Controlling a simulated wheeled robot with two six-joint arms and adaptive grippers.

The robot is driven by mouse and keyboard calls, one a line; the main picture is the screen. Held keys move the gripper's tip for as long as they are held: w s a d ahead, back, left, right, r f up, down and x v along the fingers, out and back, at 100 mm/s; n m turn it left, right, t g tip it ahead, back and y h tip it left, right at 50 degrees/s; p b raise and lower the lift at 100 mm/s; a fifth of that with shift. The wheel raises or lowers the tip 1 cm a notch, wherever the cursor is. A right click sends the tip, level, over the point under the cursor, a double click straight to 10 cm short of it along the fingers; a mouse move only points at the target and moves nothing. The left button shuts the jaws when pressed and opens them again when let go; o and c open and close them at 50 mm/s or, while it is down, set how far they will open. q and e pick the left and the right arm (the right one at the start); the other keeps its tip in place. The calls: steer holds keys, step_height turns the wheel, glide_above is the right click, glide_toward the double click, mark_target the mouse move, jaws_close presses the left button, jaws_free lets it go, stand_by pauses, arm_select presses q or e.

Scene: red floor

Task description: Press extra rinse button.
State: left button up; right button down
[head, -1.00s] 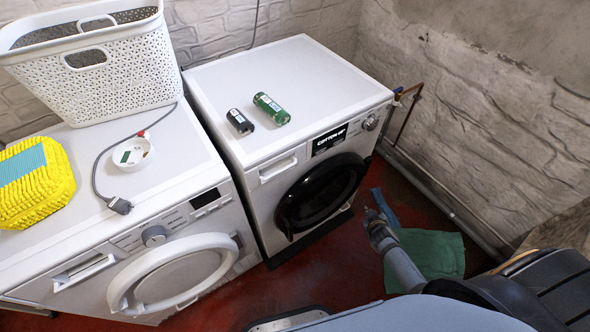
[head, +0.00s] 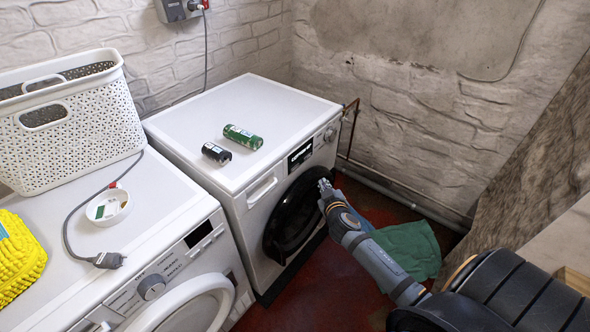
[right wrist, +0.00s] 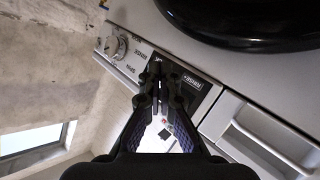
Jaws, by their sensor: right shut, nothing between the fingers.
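The right-hand white washing machine (head: 245,175) has a round black door (head: 293,215), a small dark display (head: 300,155) and a knob (head: 330,135). In the right wrist view the display (right wrist: 194,83) is turned round and shows short white text. The knob (right wrist: 116,46) and small printed labels lie beside it. My right gripper (head: 325,185) is shut and empty, in front of the door's right side in the head view. In the right wrist view its fingertips (right wrist: 157,72) overlap the panel between knob and display. I cannot tell whether they touch. My left gripper is not in view.
A second white washer (head: 150,235) stands at left with a white basket (head: 70,125), cable and small white dish (head: 108,207). Two cans (head: 242,137) lie on the right washer. A green cloth (head: 410,245) lies on the red floor near a wall pipe.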

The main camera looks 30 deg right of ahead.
glide_toward(298, 166)
steer(key=w+d+f, duration=0.2)
steer(key=d+f, duration=0.1)
steer(key=d, duration=0.1)
steer(key=shift+w+a+r+b, duration=0.1)
steer(key=shift+w+a+b, duration=0.15)
steer(key=shift+w, duration=0.3)
steer(key=shift+w+a+r+b, duration=0.1)
steer(key=shift+w+a+b, duration=0.2)
steer(key=shift+w, duration=0.25)
steer(key=shift+w, duration=0.1)
steer(key=shift+w+a, duration=0.15)
steer(key=shift+w, duration=0.15)
stand_by(0.3)
steer(key=shift+w+a, duration=0.15)
steer(key=shift+w, duration=0.15)
stand_by(0.7)
steer(key=shift+s, duration=0.1)
steer(key=shift+s+d, duration=0.3)
steer(key=shift+s, duration=0.3)
